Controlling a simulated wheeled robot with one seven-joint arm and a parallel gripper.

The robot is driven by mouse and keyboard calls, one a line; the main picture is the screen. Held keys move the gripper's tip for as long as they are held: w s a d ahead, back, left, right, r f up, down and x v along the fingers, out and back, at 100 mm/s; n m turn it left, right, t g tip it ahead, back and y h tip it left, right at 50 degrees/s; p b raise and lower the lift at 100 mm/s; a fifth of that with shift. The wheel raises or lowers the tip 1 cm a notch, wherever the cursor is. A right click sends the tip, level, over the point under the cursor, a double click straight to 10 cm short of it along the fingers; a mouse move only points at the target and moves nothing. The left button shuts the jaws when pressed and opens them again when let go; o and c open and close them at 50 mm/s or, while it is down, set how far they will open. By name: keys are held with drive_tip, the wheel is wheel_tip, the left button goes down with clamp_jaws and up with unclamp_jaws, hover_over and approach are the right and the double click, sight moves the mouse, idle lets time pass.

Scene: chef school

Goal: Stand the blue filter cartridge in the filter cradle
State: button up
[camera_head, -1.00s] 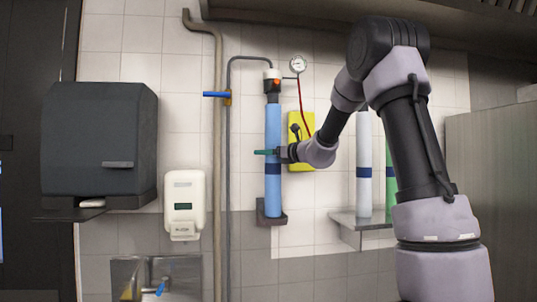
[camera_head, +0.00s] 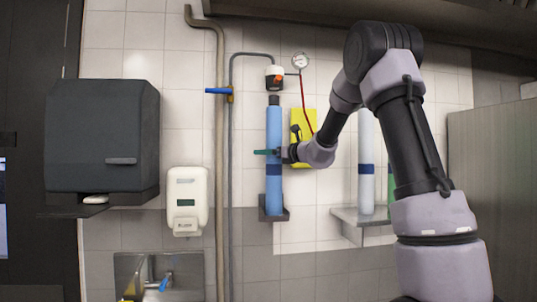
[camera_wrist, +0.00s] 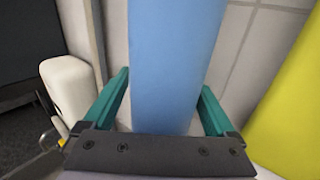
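The blue filter cartridge (camera_head: 273,135) stands upright against the wall, with a dark band and a black neck. Its lower end is at the dark filter cradle (camera_head: 284,214); the cradle's front hides whether the base rests on its floor. My gripper (camera_head: 267,152) reaches in from the right at mid-height. In the wrist view the cartridge (camera_wrist: 170,60) fills the space between the green fingers of my gripper (camera_wrist: 165,80), whose tips meet its sides.
A white cartridge (camera_head: 366,150) and a partly hidden green one (camera_head: 391,185) stand on a shelf (camera_head: 350,217) at right. Pipes with a blue-handled valve (camera_head: 217,91) run close on the left. A yellow object (camera_head: 309,125) hangs behind my wrist. A soap dispenser (camera_head: 187,200) is further left.

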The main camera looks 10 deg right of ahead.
drive_tip(key=v, duration=1.1)
idle(0.6)
drive_tip(key=s+a+f+n+g, duration=0.25)
drive_tip(key=s+n, duration=0.35)
drive_tip(key=s, duration=0.3)
drive_tip(key=s+a+f+n+g, duration=0.1)
drive_tip(key=s+a+n+g, duration=0.3)
drive_tip(key=s+n, duration=0.4)
drive_tip(key=s+d+f+n+h, duration=0.3)
drive_tip(key=s+d+n+h, duration=0.1)
drive_tip(key=s, duration=0.4)
drive_tip(key=s+d+f+n+h, duration=0.3)
drive_tip(key=s+n, duration=0.3)
drive_tip(key=s, duration=0.2)
drive_tip(key=shift+s+d+f+n+g+h, duration=0.3)
drive_tip(key=shift+d+f+n+g+h, duration=0.2)
drive_tip(key=shift+h, duration=0.3)
